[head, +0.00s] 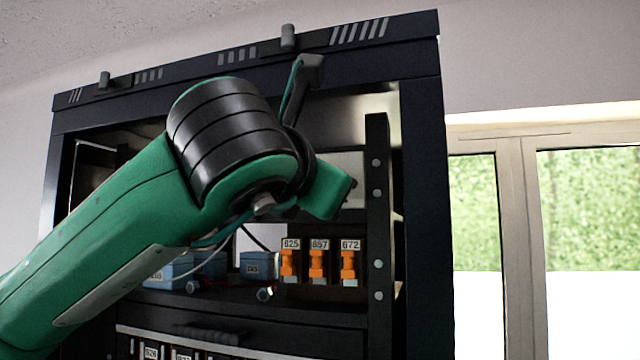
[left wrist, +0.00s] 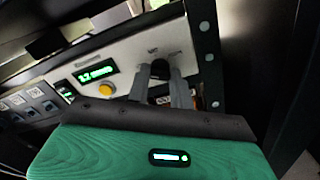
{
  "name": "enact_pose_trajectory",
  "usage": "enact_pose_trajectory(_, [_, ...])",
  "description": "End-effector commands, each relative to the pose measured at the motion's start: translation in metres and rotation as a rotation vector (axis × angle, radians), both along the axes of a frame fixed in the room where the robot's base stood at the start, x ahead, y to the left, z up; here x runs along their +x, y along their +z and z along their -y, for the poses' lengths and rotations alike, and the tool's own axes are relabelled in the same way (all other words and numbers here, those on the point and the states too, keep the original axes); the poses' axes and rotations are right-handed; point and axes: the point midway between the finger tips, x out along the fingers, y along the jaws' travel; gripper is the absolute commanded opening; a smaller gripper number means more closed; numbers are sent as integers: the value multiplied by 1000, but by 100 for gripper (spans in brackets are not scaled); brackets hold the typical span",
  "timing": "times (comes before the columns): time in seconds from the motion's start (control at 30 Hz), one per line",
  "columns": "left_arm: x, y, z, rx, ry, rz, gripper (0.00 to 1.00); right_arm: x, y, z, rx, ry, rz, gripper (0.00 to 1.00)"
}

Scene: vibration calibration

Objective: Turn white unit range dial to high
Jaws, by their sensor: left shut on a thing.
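In the left wrist view, the white unit (left wrist: 128,50) has a pale sloped front panel with a lit green display (left wrist: 97,72) and a yellow button (left wrist: 107,89). Its dark range dial (left wrist: 160,69) is at the right part of the panel, below small marks too blurred to read. My left gripper (left wrist: 159,77) is shut on the dial, one grey finger on each side. Which mark the dial points to cannot be told. In the head view, my green and black left arm hides the gripper and the dial. My right gripper is not in view.
A dark cabinet (head: 420,150) frames the work space, with a punched upright post (head: 377,215) right of my wrist. Orange-handled items (head: 318,266) with number labels and a blue box (head: 256,265) stand on the shelf below. A window is at the right.

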Motion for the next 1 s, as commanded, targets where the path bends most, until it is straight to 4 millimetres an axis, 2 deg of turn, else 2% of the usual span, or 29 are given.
enact_pose_trajectory(0.37, [0, -4, -1, 141, 2, 46, 0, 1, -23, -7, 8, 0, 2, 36])
enact_pose_trajectory(0.7, [0, -4, 0, 434, 3, 141, 0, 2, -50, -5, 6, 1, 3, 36])
enact_pose_trajectory(1.0, [1, -2, -1, 705, 3, 229, 0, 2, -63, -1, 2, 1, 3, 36])
